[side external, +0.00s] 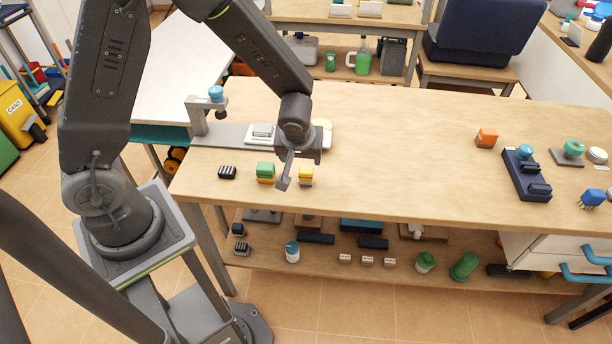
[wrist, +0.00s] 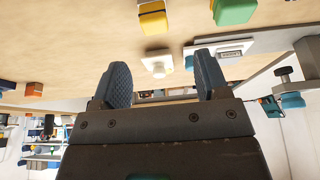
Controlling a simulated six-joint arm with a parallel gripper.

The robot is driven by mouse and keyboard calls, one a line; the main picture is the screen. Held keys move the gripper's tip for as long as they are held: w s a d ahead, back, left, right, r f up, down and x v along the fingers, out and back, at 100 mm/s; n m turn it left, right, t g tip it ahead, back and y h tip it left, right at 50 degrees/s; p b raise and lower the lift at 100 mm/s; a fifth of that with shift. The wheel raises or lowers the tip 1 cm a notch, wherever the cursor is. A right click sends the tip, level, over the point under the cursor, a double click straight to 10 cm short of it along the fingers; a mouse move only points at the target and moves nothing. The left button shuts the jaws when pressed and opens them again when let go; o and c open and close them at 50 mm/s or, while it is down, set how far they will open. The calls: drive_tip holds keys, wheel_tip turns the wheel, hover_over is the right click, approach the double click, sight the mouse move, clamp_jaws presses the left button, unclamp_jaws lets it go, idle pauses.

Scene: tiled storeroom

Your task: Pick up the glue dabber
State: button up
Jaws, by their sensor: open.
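My gripper (side external: 285,181) is open and hangs low over the near-left part of the workbench. In the wrist view its two fingers (wrist: 161,60) are apart with nothing held between them. A small white piece with a round knob (wrist: 157,66) appears in the gap between the fingers, beyond them on the bench. In the side view a cream round top (side external: 324,124) shows just behind my gripper, partly hidden by it; it may be the same piece. I cannot tell for certain whether this is the glue dabber.
Near my gripper are a yellow block (side external: 306,174), a green-and-yellow block (side external: 265,172) and a dark block (side external: 227,172). A grey clamp stand (side external: 198,116) rises at left. An orange block (side external: 487,138) and a navy fixture (side external: 527,178) stand right; the bench's middle is clear.

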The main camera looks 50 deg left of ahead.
sight(306, 170)
drive_tip(key=x, duration=0.6)
drive_tip(key=shift+d+x, duration=0.15)
drive_tip(key=shift+x, duration=1.15)
drive_tip(key=shift+d+x, duration=0.2)
drive_tip(key=shift+x, duration=1.15)
drive_tip(key=shift+w, duration=0.2)
drive_tip(key=c, duration=1)
